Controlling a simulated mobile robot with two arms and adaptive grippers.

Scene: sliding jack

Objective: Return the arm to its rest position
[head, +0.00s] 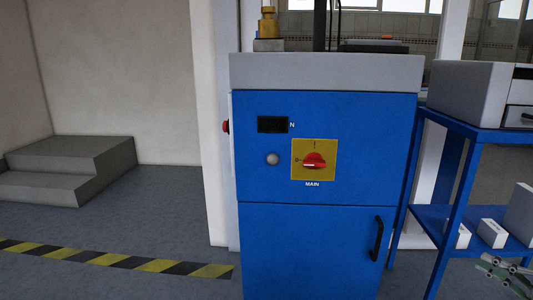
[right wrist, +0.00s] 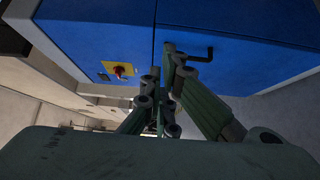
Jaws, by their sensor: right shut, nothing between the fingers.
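My right gripper (head: 503,268) shows at the lower right corner of the head view, partly cut off by the frame. In the right wrist view its green fingers (right wrist: 163,100) are shut with nothing between them. It is clear of the blue cabinet (head: 262,232), to the right of it and low. The cabinet has a red rotary switch (head: 314,161) on a yellow plate, which also shows in the right wrist view (right wrist: 119,70). My left gripper is not in view.
A blue shelf stand (head: 462,190) with white boxes (head: 492,233) is at the right, near my gripper. The cabinet door has a black handle (head: 376,239). Grey steps (head: 100,160) and a yellow-black floor stripe (head: 110,260) lie at the left, with open floor around them.

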